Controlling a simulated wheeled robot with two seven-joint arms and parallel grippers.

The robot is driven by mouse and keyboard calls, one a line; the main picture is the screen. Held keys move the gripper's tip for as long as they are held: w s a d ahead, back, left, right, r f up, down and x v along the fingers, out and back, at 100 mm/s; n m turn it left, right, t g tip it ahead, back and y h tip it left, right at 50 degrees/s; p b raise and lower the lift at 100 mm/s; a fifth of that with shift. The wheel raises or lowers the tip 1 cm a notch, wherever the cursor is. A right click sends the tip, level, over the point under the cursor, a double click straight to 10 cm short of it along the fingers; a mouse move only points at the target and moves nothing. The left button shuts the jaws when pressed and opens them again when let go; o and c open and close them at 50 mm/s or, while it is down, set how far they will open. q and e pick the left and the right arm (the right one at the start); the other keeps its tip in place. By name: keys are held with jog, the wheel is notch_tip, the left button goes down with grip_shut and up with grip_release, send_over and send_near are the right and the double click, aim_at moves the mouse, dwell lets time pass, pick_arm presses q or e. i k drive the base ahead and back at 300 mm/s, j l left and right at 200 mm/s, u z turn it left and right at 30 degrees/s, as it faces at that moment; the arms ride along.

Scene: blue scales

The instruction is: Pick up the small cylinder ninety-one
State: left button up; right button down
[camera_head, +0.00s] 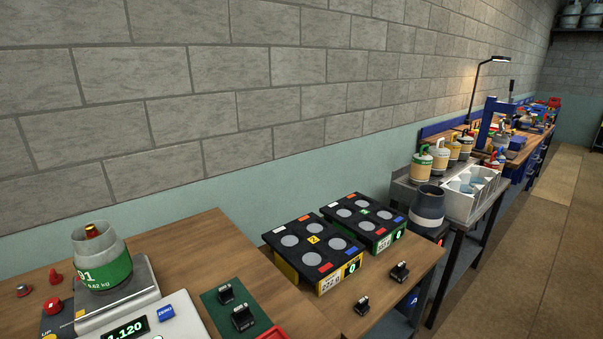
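A grey cylinder with a green band (105,272) stands upright on the metal plate of a scale (139,290) at the lower left. The band shows a number that looks like 91, partly turned away, and a weight ending in 62 kg. A brass and red valve (92,231) shows inside its open grey collar. The scale's display (128,329) shows green digits that look like 1.120. Neither of my grippers is in view, and nothing touches the cylinder.
Red knobs (53,305) and a control box stand left of the scale. Right of it, a green mat (222,300) holds black blocks. Two black racks with round pads (312,240) (363,217) stand farther right. More cylinders (421,168) stand beyond. A block wall runs behind.

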aim_at(103, 261)
jog(key=u, duration=1.35)
